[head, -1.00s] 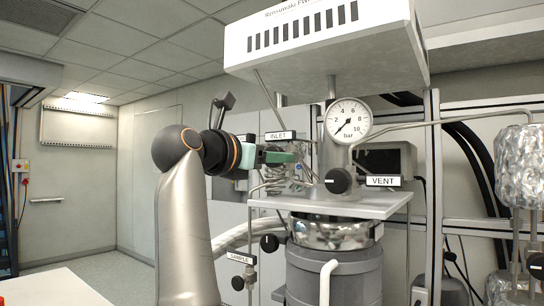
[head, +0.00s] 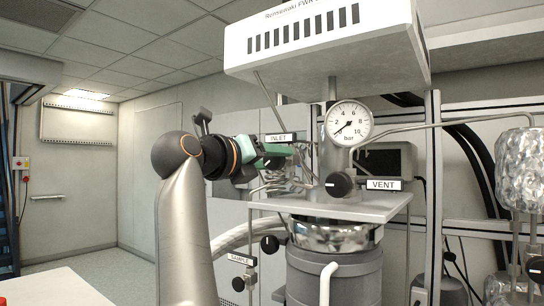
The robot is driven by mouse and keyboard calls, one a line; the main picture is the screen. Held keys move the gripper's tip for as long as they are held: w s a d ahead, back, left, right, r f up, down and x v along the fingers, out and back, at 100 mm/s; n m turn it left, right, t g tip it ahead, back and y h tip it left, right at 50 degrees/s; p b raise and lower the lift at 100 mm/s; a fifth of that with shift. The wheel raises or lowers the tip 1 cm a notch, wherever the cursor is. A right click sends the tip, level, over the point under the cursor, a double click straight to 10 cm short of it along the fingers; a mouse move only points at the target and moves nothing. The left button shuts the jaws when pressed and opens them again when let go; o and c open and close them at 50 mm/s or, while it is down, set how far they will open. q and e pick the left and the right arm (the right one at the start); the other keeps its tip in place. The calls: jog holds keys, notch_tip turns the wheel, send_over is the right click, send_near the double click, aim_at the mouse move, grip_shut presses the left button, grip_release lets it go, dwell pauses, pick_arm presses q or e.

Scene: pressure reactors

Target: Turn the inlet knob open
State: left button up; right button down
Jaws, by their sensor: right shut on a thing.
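The INLET label (head: 279,138) is on the reactor head, left of the round pressure gauge (head: 348,123). My right gripper (head: 284,151), with green and dark fingers, is just under this label. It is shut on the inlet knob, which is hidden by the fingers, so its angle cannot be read. The gauge needle points to the lower left, near the low end of its scale. My left gripper is not in view.
The black vent knob (head: 338,184) is right of the gripper, beside the VENT label (head: 383,184). Thin metal tubes (head: 290,178) run close below the fingers. A white shelf plate (head: 345,207) lies under them. The sample valve (head: 240,284) is lower left.

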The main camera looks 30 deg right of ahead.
jog(key=n, duration=0.5)
jog(key=shift+n+p, duration=0.3)
jog(key=shift+p, duration=0.05)
jog(key=n, duration=0.4)
jog(key=shift+n, duration=0.4)
jog(key=shift+c, duration=1.3)
grip_release()
jog(key=shift+f, duration=0.1)
jog(key=shift+a, duration=0.1)
